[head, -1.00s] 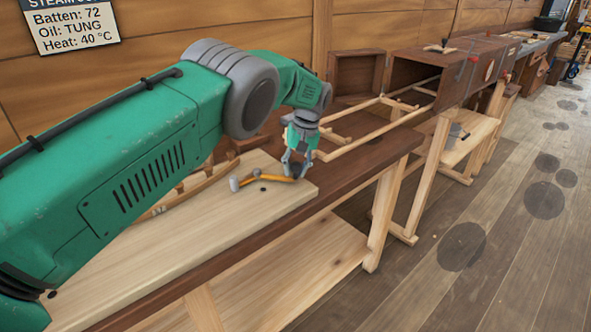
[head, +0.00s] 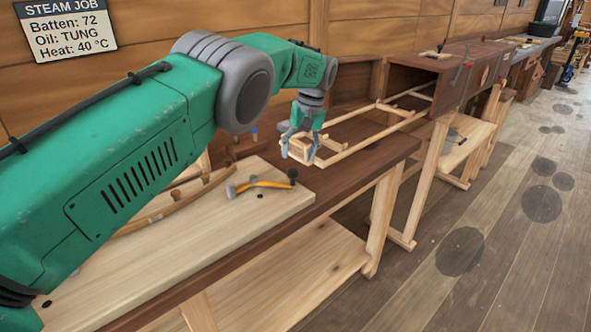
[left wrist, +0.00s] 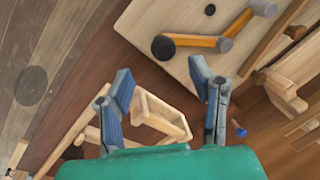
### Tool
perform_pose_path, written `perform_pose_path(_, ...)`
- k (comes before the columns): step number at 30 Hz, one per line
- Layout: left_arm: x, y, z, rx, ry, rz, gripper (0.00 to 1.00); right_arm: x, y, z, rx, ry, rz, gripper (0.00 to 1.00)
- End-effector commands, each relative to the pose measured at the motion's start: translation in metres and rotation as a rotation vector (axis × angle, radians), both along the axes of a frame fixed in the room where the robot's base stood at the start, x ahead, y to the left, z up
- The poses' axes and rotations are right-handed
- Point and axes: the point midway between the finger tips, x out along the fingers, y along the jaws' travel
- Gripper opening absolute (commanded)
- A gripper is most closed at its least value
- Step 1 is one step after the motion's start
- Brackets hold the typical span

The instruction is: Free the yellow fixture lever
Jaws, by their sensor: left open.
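My left gripper (head: 302,152) is open and empty, above and beyond the knob, apart from the lever. Its two fingers (left wrist: 162,84) are spread in the left wrist view, with a wooden frame below. My right gripper is not in view.
A light wooden frame (head: 345,151) lies on the dark bench (head: 345,181) beyond the board. A curved wooden piece (head: 165,209) lies along the board's wall side. A small blue-topped item (head: 254,134) stands near the wall. The floor to the right is open.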

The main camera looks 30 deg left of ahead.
Motion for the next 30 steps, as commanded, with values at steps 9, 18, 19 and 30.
perform_pose_path(9, 0.007, -0.007, 0.04, -0.001, 0.001, 0.0, 0.49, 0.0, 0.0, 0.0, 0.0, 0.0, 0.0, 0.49)
perform_pose_path(18, 0.007, -0.008, 0.044, -0.001, 0.002, 0.0, 0.49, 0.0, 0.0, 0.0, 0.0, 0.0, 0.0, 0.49)
perform_pose_path(19, 0.007, -0.008, 0.044, -0.001, 0.002, 0.0, 0.49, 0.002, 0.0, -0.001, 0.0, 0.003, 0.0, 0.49)
perform_pose_path(30, 0.007, -0.008, 0.06, -0.001, 0.002, 0.0, 0.49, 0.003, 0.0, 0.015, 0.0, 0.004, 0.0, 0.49)
